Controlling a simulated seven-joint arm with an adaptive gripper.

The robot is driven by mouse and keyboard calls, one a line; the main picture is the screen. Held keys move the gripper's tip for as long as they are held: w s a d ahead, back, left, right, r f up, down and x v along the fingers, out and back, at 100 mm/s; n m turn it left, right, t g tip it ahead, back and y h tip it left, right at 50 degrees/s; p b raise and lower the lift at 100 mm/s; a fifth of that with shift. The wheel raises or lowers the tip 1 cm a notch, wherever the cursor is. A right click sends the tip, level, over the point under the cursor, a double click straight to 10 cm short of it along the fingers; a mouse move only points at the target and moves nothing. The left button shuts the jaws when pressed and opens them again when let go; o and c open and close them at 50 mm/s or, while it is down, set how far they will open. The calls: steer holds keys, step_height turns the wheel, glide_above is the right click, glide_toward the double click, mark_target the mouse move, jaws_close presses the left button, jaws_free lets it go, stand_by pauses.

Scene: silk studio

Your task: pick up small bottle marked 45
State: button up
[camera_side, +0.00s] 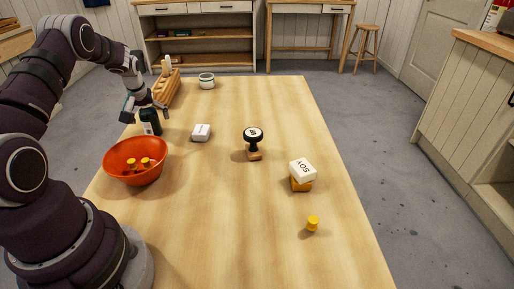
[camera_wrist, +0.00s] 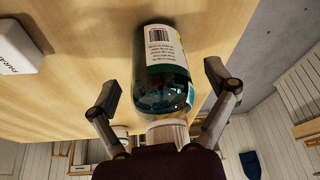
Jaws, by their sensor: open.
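A dark green bottle (camera_side: 152,126) with a white label stands on the table behind the orange bowl. In the wrist view the bottle (camera_wrist: 160,85) lies between my fingers, its pale cap toward my palm. Its label shows a barcode and small print; I cannot read a 45 on it. My gripper (camera_side: 146,109) is at the top of the bottle. In the wrist view my gripper (camera_wrist: 163,84) is open, with one finger on each side and a visible gap on the left. The right finger is close to the bottle; contact is unclear.
An orange bowl (camera_side: 121,172) holding small yellow pieces stands nearest the bottle. A white block (camera_side: 201,132), a black-handled stamp (camera_side: 253,141), a block marked SOY (camera_side: 302,171) and a yellow piece (camera_side: 313,223) lie rightward. A wooden rack (camera_side: 166,90) and white cup (camera_side: 207,80) stand behind.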

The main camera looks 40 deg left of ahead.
steer(key=shift+a+f, duration=0.1)
steer(key=shift+f, duration=0.2)
steer(key=c, duration=1.3)
